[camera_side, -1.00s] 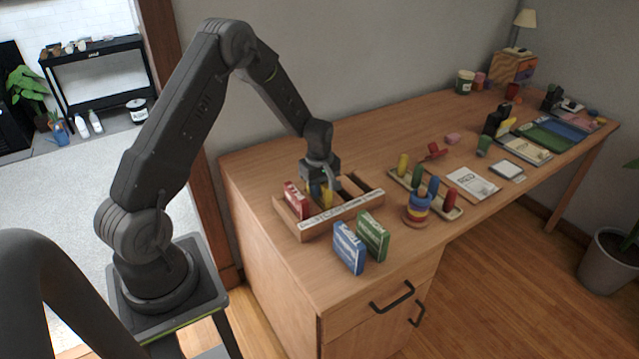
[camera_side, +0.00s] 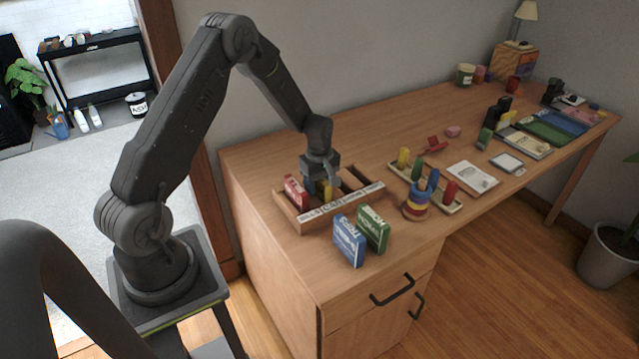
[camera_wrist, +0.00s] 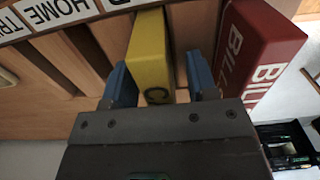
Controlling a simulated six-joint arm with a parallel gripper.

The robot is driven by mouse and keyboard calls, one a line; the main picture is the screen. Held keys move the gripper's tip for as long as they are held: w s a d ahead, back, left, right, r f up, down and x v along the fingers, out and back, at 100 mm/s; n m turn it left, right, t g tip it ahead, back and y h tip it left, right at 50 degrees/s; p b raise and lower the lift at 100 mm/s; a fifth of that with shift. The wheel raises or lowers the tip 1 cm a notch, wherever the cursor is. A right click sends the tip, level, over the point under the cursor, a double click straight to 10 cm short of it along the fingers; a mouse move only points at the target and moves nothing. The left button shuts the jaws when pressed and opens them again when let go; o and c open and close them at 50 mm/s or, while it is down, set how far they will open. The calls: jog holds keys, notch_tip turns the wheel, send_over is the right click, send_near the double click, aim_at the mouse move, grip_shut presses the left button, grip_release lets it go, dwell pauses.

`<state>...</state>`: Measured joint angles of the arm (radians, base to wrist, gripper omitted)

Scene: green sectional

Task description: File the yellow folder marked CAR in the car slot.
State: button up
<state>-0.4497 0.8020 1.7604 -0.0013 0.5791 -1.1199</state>
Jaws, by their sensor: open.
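The yellow folder (camera_wrist: 150,50) stands in the rack beside the red BILLS folder (camera_wrist: 258,52). A letter C shows on it in the wrist view; the rest of its mark is hidden by my gripper. My gripper (camera_wrist: 159,80) is open, with one blue fingertip on each side of the yellow folder. A gap shows at the right finger; the left finger is close to the folder. The wooden rack (camera_side: 354,207) has a white label strip along its front.
A blue folder (camera_side: 348,242) and a green folder (camera_side: 373,230) stand upright on the desk in front of the rack. Right of the rack are a peg tray (camera_side: 455,208) and a ring stacker (camera_side: 416,206). Rack slots to the right look empty.

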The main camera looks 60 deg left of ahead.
notch_tip(320, 180, up, 14)
jog(key=f, duration=0.1)
jog(key=s+d+r+m+t, duration=0.2)
jog(key=s+d+r+m, duration=0.5)
jog(key=d+r, duration=0.5)
jog(key=s+d+r+m+t, duration=0.1)
jog(key=s+d+r+m, duration=0.1)
jog(key=s+d+m, duration=0.2)
jog(key=s+d+r+m+t, duration=0.2)
jog(key=s+d+m, duration=0.2)
jog(key=s+m, duration=0.3)
jog(key=s, duration=0.4)
jog(key=shift+r+t, duration=0.2)
jog(key=shift+t, duration=0.1)
